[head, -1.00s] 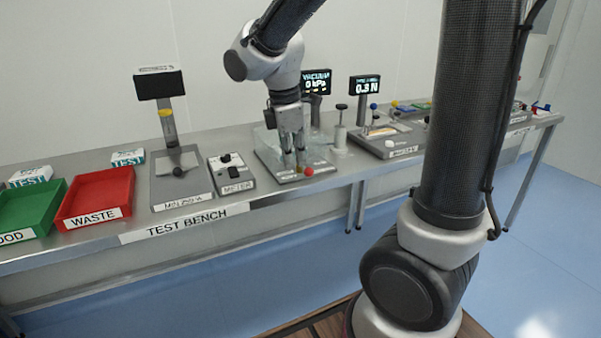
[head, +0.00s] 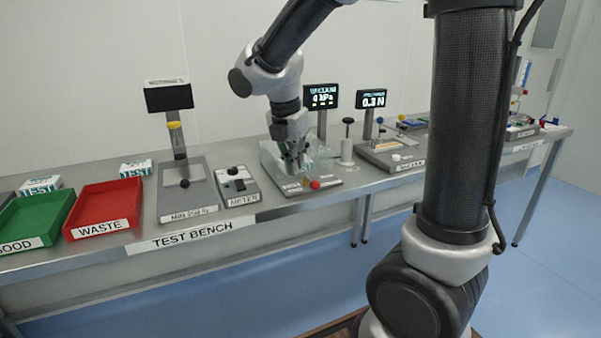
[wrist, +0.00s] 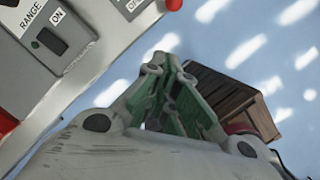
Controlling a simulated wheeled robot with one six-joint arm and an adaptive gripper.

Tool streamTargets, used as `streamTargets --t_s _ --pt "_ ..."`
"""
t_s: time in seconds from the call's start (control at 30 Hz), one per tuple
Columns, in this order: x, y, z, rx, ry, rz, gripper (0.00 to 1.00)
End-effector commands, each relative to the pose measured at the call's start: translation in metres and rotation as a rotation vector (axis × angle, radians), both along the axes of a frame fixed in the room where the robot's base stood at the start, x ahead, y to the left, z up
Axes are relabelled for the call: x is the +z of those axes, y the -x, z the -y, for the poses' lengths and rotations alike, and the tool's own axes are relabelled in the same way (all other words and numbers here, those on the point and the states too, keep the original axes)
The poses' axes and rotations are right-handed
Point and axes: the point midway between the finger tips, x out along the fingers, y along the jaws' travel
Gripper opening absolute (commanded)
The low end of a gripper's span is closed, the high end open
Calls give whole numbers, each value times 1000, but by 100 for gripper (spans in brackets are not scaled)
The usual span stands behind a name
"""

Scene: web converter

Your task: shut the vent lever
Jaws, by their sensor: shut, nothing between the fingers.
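A red ball knob (head: 315,184), which looks like the end of the vent lever, sits at the front edge of the vacuum station's grey base (head: 325,181). The lever's arm is too small to make out, so I cannot tell its position. In the wrist view a red knob (wrist: 173,4) shows at the top edge, cut off. My gripper (head: 299,165) is shut and empty, above the base, just left of and a little higher than the red knob. It also shows in the wrist view (wrist: 172,75), with its fingers together. I cannot see contact with the knob.
A clear chamber (head: 272,155) stands behind and beside my gripper. The meter (head: 236,185) is to the left, and a black-topped pump post (head: 347,140) to the right. The vacuum display (head: 321,96) rises behind. Red (head: 105,207) and green (head: 35,220) trays lie far left.

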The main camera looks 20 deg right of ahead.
Motion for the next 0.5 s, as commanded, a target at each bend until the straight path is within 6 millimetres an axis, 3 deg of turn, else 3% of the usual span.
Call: streamTargets --t_s 0.4,0.5 --pt "-84 -9 17 -2 2 -7 0" --pt "-90 -18 28 -5 0 -2 0"
